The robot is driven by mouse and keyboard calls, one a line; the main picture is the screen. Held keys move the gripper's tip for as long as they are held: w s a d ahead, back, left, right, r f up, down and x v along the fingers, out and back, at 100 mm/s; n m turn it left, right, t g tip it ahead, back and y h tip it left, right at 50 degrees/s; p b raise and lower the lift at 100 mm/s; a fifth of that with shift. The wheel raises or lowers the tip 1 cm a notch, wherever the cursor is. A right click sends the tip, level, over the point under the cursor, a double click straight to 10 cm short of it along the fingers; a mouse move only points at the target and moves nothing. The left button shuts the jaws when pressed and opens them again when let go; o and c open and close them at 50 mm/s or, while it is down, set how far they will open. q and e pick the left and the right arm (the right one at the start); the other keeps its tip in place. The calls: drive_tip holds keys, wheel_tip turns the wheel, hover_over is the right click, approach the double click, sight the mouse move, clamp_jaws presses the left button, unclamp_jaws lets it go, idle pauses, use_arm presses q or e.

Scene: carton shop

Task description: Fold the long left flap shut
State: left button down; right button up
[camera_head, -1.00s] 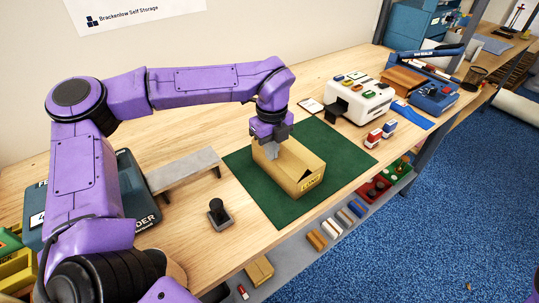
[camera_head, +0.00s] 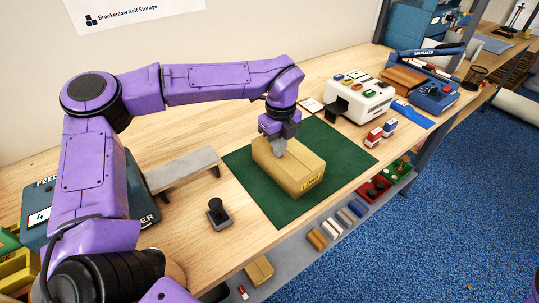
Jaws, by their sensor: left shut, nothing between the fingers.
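The carton (camera_head: 296,181), tan cardboard with a yellow label on its near right end, sits on the green mat (camera_head: 245,170). Its top looks flat and covered by flaps, with a line running along it. The long left flap (camera_head: 273,166) lies level with the top as far as I can see; part of it is hidden by my gripper. My left gripper (camera_head: 280,152) points down over the back part of the carton's top, its fingers shut and empty, at or just above the cardboard. My right gripper is not in view.
A grey bench-like stand (camera_head: 183,168) and a black-knobbed stamp (camera_head: 217,210) stand left of the mat. A white machine with coloured buttons (camera_head: 358,98) stands behind right, near small red and blue-topped rollers (camera_head: 374,137). The mat around the carton is clear.

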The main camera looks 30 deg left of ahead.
use_arm(q)
wheel_tip(320, 180, up, 7)
drive_tip(key=p, duration=0.4)
drive_tip(key=shift+p, duration=0.35)
